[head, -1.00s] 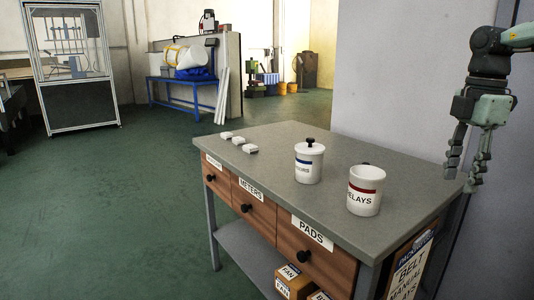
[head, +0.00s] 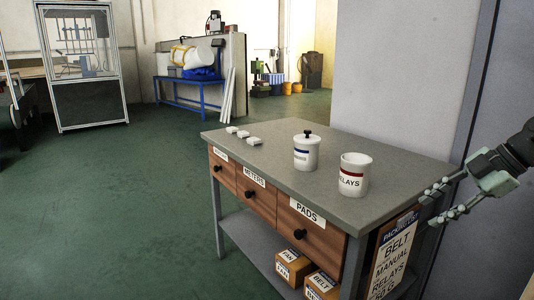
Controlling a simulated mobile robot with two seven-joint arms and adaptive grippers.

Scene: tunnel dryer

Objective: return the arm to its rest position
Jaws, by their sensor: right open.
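My right gripper (head: 428,208) is at the right edge of the head view, beside the right end of the grey-topped workbench (head: 400,212). Its fingers point left, are apart and hold nothing. A white canister with a red band marked RELAYS (head: 354,176) stands upright on the bench, left of the gripper and apart from it. A white canister with a blue band and a black-knobbed lid (head: 306,153) stands farther left. My left gripper is not in view.
Three small white blocks (head: 243,136) lie at the bench's far left. Wooden drawers (head: 312,234) face front. Cardboard boxes (head: 293,266) sit on the lower shelf. A packing-list sign (head: 396,255) hangs on the bench's right end. A grey wall (head: 405,80) stands behind. Green floor at left is clear.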

